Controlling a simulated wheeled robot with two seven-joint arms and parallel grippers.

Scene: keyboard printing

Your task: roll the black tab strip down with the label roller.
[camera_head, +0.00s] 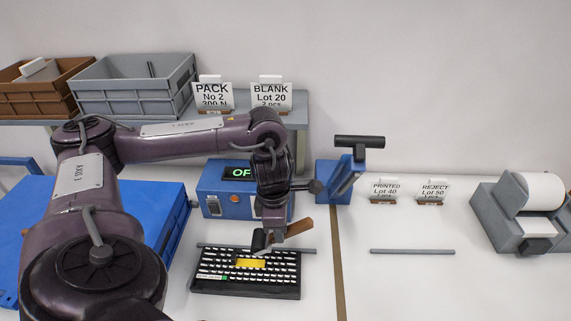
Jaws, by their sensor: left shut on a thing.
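My left gripper (274,222) comes down over the back edge of the black keyboard (246,290). It is shut on the label roller, whose brown handle (299,227) sticks out to the right. The dark roller head (259,239) is at the keyboard's back rows, just behind a yellow piece (250,262); I cannot tell whether it touches. The keyboard has white-marked keys and lies flat on the white table. I cannot pick out the black tab strip against the black keyboard. My right gripper is not in view.
A blue box with a green display (238,173) stands behind the keyboard, and a blue press-like device (334,190) to its right. Grey bars lie behind the keyboard and at right (412,252). A roll dispenser (496,222) stands far right. The front right table is clear.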

